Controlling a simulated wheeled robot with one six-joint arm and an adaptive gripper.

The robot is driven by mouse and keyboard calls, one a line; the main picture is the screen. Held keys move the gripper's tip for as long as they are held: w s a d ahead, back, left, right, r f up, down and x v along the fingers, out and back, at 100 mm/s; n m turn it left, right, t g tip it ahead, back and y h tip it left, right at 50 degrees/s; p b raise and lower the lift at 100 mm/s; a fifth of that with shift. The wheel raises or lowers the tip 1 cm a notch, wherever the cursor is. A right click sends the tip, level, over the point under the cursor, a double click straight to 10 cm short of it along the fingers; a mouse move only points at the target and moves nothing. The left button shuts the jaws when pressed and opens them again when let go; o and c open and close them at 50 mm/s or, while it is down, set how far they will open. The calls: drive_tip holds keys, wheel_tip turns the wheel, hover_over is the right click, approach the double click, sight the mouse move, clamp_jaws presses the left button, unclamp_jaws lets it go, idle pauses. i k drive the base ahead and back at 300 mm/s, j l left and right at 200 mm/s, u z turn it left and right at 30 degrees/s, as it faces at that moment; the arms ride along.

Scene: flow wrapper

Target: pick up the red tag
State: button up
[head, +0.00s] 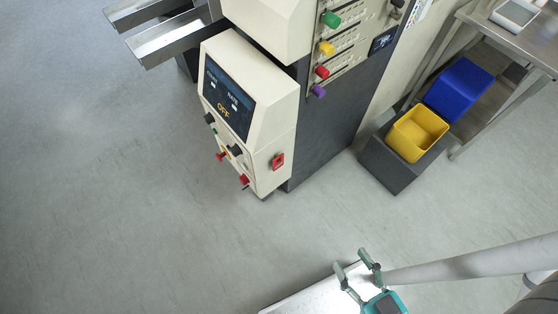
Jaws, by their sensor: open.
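A small red piece (277,161), perhaps the red tag, is on the right side face of the cream control box. It is too small to tell whether it is a tag or a switch. Other small red parts (243,180) stick out low on the front of the same box. My gripper (351,259) is at the lower middle right, with its two fingers apart and nothing between them. It is well apart from the control box, toward the bottom of the picture.
The cream control box (263,98) has a dark screen reading OFF. Colored knobs (326,48) line the machine above. Metal rails (170,35) jut left. A yellow bin (407,145) and blue bin (462,88) stand right by a metal table. Floor at left is clear.

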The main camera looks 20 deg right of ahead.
sight(277, 164)
drive_tip(key=j+z, duration=0.25)
drive_tip(key=j, duration=0.25)
drive_tip(key=k+j+z, duration=0.2)
drive_tip(key=j, duration=0.3)
drive_tip(key=j+z, duration=0.25)
drive_tip(key=j, duration=0.25)
drive_tip(key=k, duration=0.05)
